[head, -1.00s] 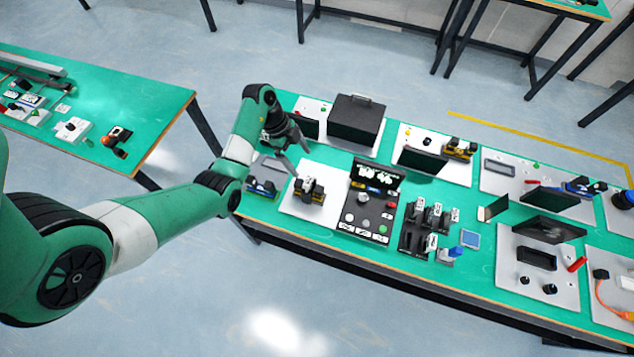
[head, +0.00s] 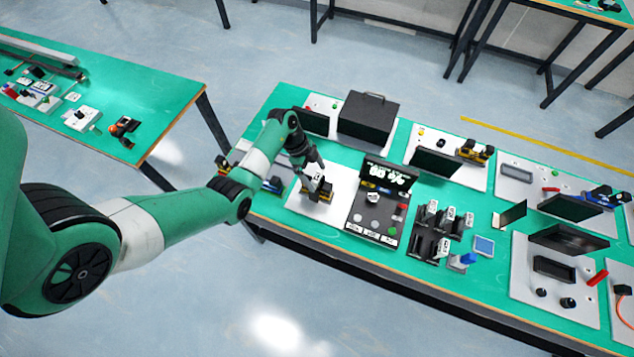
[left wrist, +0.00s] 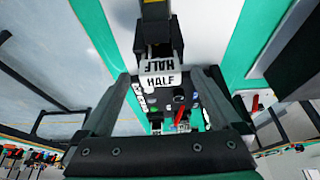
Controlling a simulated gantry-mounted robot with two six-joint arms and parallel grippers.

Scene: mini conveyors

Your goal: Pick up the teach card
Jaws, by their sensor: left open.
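I cannot tell for sure that this is the teach card. It sits at a small black and yellow device on a white plate (head: 296,197) in the head view. My left gripper (left wrist: 163,76) is open, with one finger on each side of the card. In the head view my left gripper (head: 319,179) is low over the device and partly hides it. Contact with the card is unclear. My right gripper is not in view.
A black control panel (head: 374,219) with buttons and a raised screen stands just right of the plate. Black holders with white labels (head: 434,218) stand farther right. A black box (head: 368,118) is behind. A blue square (head: 484,246) lies on the green table.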

